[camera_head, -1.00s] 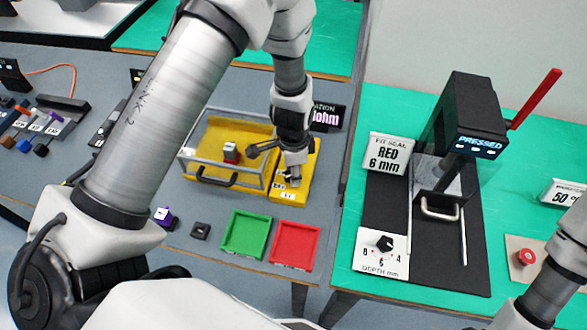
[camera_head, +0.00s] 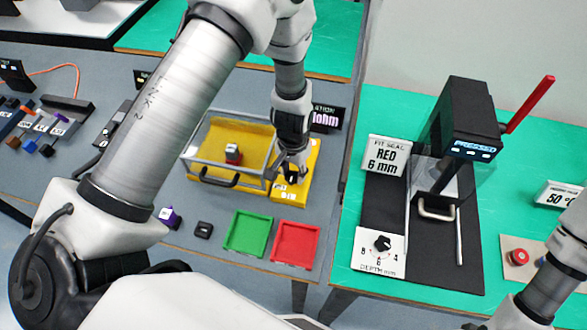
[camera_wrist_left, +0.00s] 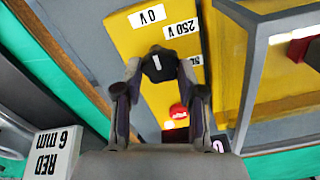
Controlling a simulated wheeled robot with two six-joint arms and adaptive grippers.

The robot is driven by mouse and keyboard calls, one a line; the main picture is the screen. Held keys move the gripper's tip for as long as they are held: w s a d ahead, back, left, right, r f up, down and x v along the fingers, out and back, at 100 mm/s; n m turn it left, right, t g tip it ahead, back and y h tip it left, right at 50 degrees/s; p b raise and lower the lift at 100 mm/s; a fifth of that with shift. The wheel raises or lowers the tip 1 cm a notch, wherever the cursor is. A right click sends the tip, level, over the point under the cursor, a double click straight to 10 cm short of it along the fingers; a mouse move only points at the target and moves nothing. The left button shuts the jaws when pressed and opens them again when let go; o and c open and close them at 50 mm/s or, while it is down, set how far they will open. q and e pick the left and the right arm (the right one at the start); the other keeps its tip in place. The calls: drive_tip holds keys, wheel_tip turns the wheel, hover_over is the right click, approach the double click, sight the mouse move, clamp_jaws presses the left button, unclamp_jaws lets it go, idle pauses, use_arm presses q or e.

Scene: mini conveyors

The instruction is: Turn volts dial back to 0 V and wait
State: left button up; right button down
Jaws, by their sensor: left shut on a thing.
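The volts dial (camera_wrist_left: 158,65) is a black knob with a white mark on a yellow panel (camera_wrist_left: 138,40). The 0 V label (camera_wrist_left: 148,16) and the 250 V label (camera_wrist_left: 182,29) sit beyond it in the left wrist view. My left gripper (camera_wrist_left: 160,68) has one finger on each side of the knob and is shut on it. I cannot tell exactly which label the mark lines up with. My right gripper is out of view.
A clear-walled box (camera_head: 200,152) with a handle stands left of the dial and close to the gripper. A green tray (camera_head: 247,233) and a red tray (camera_head: 295,244) lie in front. A press (camera_head: 465,115) with a red lever stands on the right table.

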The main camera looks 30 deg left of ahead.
sight(293, 174)
use_arm(q)
drive_tip(key=shift+w+r+n, duration=0.1)
drive_tip(key=shift+w+n, duration=0.05)
drive_tip(key=shift+n, duration=0.15)
drive_tip(key=o, duration=1.1)
drive_tip(key=shift+o, duration=0.2)
wheel_tip(293, 174, up, 12)
